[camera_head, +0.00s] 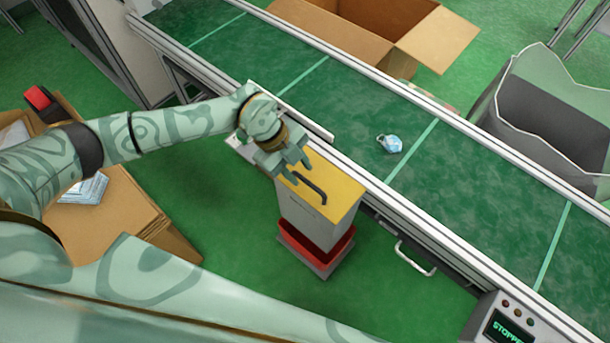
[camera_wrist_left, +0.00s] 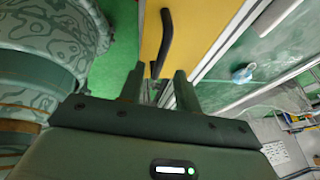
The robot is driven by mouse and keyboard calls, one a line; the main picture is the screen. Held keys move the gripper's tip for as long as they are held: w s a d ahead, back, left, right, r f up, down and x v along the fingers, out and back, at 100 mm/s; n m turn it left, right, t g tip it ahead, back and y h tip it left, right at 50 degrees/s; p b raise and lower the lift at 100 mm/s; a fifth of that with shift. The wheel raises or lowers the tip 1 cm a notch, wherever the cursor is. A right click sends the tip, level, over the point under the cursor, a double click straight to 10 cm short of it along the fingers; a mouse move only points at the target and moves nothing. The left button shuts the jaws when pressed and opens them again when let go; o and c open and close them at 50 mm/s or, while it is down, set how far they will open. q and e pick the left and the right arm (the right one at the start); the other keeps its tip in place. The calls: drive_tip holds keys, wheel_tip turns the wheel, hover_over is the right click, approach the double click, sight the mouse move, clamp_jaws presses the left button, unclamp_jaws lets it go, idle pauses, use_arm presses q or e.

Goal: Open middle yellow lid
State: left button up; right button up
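The yellow lid (camera_head: 340,192) tops a narrow grey bin (camera_head: 312,222) beside the conveyor and looks closed. A black bar handle (camera_head: 312,188) stands on the lid. My left gripper (camera_head: 296,172) is over the lid's far left end, close to the handle's end. In the left wrist view the gripper (camera_wrist_left: 159,74) is open, and the near end of the handle (camera_wrist_left: 163,42) appears between its fingertips. I cannot tell whether they touch. The yellow lid (camera_wrist_left: 200,30) also shows there. My right gripper is not in view.
The green conveyor (camera_head: 450,190) runs right behind the bin, with a blue-white mask (camera_head: 389,143) on it. A control box reading "STOPPED" (camera_head: 510,325) stands at lower right. An open carton (camera_head: 350,30) is beyond the belt, another box (camera_head: 120,210) at left. Green floor is free at the bin's front.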

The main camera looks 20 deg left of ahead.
sight(307, 182)
use_arm(q)
drive_tip(key=shift+b+x, duration=0.4)
drive_tip(key=shift+x, duration=1.15)
clamp_jaws()
drive_tip(key=shift+r, duration=0.1)
